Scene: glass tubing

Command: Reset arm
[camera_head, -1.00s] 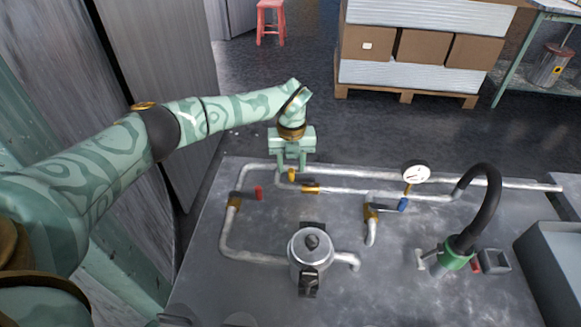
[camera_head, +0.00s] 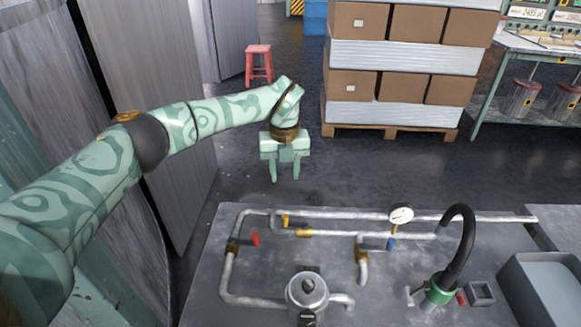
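My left arm reaches in from the left. Its gripper (camera_head: 285,172) points down with its two fingers apart and nothing between them. In the picture it shows against the dark floor, just beyond the far edge of the grey table (camera_head: 325,268). My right gripper does not show.
A pressure gauge (camera_head: 401,215), a metal pot (camera_head: 307,291), a black hose (camera_head: 461,235) and a grey bin (camera_head: 540,290) are on or beside the table. Behind stand a pallet of boxes (camera_head: 390,132) and a red stool (camera_head: 259,62). Grey panels (camera_head: 140,75) stand close to my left arm.

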